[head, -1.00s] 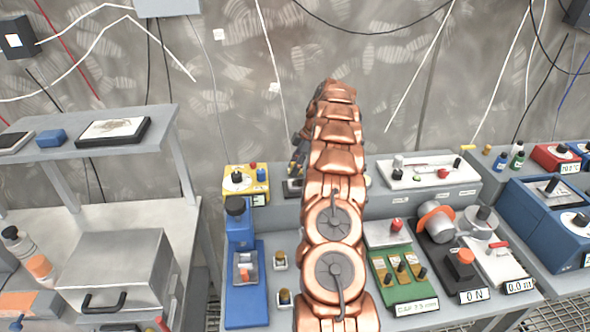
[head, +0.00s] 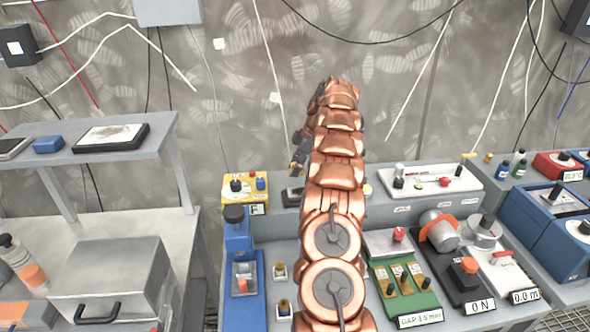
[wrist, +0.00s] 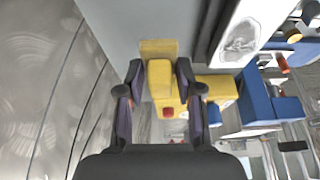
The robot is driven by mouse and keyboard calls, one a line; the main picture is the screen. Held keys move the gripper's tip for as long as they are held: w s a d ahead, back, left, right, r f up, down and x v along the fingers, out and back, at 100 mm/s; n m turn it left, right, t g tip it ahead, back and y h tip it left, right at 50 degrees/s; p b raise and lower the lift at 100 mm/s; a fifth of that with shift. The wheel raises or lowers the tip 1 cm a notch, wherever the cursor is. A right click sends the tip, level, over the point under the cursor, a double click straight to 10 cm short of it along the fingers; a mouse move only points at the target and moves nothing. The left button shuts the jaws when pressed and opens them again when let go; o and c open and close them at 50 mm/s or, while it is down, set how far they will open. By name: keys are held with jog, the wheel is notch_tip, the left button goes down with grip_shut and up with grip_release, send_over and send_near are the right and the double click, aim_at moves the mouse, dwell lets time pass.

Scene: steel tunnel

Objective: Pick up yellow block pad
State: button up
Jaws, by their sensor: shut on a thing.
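In the wrist view, my gripper (wrist: 160,68) is shut on a yellow block (wrist: 160,80), with one dark finger on each side of it. A wider yellow part (wrist: 158,48) shows just beyond the fingertips; I cannot tell whether it is one piece with the held block. In the head view, my copper arm hides most of the gripper (head: 300,157), which shows above the back ledge of the bench. The held block is largely hidden there.
A yellow box with knobs (head: 238,198) stands left of my gripper. A blue device (head: 240,250) stands in front of it. A white panel (head: 455,184) and a green board (head: 412,302) lie to the right. The patterned wall (head: 250,70) is close behind.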

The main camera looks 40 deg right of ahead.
jog(key=s+a+b, duration=0.1)
jog(key=s, duration=0.3)
jog(key=s+a+b, duration=0.2)
jog(key=s, duration=0.2)
jog(key=s+a+r+b, duration=0.1)
jog(key=s+b, duration=0.1)
jog(key=s, duration=0.2)
jog(key=shift+s+a, duration=0.2)
jog(key=shift+s, duration=0.15)
jog(key=shift+s+a+r+b, duration=0.15)
jog(key=shift+s+b, duration=0.05)
jog(key=shift+s, duration=0.3)
jog(key=shift+s+a+r+b, duration=0.1)
jog(key=shift+s+a+b, duration=0.1)
jog(key=shift+s, duration=0.3)
